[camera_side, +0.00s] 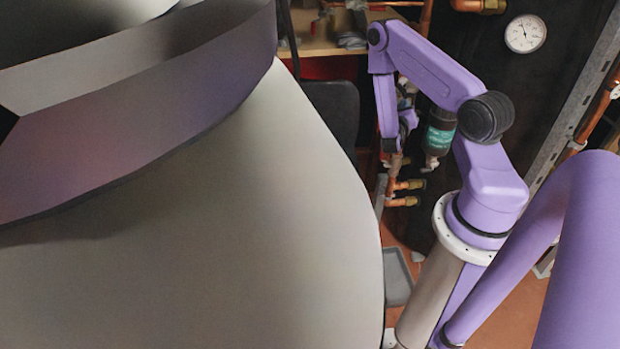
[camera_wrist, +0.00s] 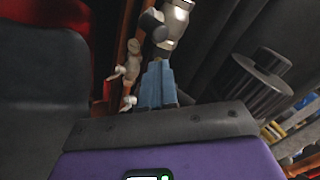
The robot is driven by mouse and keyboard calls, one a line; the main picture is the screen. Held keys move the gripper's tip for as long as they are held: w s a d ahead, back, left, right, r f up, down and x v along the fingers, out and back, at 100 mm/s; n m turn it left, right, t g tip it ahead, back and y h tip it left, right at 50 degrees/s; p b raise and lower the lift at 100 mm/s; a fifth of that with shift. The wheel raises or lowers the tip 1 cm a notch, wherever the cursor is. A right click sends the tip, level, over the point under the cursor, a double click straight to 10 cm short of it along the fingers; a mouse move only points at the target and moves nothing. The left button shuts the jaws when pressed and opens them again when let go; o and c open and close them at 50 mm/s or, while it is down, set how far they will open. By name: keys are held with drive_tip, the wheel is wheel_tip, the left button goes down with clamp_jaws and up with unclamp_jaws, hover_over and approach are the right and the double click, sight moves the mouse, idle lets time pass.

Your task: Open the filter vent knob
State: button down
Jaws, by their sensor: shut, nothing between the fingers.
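My gripper (camera_wrist: 157,68) shows in the wrist view as blue fingers pressed together, shut and empty. Its tips are right at a silver metal fitting (camera_wrist: 170,28) at the top of the view; I cannot tell whether they touch. In the side view a black filter body with a teal label (camera_side: 438,137) hangs beside my folded purple arm and is partly hidden by it. I cannot clearly make out the vent knob in either view. My fingers are too small to tell from the fittings in the side view.
Copper pipes with brass ends (camera_side: 405,193) lie below the arm's end. A round white gauge (camera_side: 525,34) is on the dark panel at the upper right. A dark ribbed cylinder (camera_wrist: 262,78) stands right of my fingers. A large grey surface (camera_side: 200,230) fills the side view's left.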

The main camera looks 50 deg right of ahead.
drive_tip(key=shift+w+a+f, duration=0.1)
drive_tip(key=shift+w+f, duration=0.15)
drive_tip(key=shift+f, duration=0.05)
idle(0.4)
drive_tip(key=shift+r, duration=0.15)
drive_tip(key=v, duration=0.6)
drive_tip(key=shift+w+r, duration=0.15)
drive_tip(key=shift+r, duration=0.15)
drive_tip(key=shift+w+a+r, duration=0.1)
